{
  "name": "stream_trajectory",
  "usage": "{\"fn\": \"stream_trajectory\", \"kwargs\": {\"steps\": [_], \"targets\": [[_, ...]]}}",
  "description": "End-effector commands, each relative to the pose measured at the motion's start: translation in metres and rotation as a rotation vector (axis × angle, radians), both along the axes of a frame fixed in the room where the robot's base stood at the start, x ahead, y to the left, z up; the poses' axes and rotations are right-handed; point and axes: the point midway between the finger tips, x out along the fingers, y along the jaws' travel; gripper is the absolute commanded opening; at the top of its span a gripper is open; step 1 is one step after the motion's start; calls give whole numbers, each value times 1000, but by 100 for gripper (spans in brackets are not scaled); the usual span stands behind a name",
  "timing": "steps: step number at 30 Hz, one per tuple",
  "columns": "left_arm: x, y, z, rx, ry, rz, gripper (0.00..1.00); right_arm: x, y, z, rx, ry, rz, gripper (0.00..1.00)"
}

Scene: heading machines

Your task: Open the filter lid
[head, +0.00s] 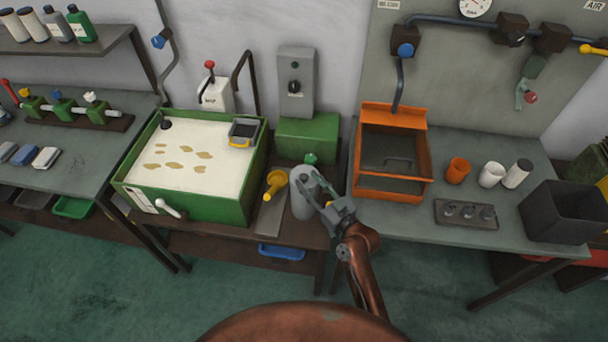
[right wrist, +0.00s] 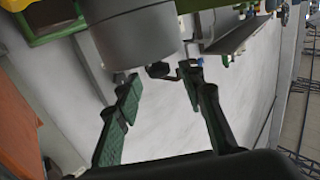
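The filter looks to be the grey upright cylinder (head: 300,204) at the right end of the low bench, beside a yellow funnel-shaped part (head: 276,183). In the right wrist view the grey cylinder (right wrist: 135,40) fills the upper middle. There, the green-padded fingers of my right gripper (right wrist: 163,88) are spread apart with nothing gripped. A small dark knob (right wrist: 158,70) shows between the fingertips, close to the cylinder. My left gripper is not in view.
A green tank (head: 250,185) with a pale top stands left of the cylinder. A green box (head: 307,139) under a grey switch box (head: 296,80) is behind it. An orange tray (head: 392,190) and cups (head: 458,170) are on the right bench.

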Motion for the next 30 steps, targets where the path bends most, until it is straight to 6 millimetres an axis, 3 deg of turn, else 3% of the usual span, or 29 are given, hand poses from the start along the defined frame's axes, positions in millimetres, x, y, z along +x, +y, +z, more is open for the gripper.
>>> {"fn": "stream_trajectory", "kwargs": {"steps": [6,17,30], "targets": [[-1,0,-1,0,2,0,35,22,16,0,1,0,0,36],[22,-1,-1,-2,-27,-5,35,27,20,-1,-1,1,0,36],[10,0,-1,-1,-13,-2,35,27,19,-1,-1,1,0,7]]}}
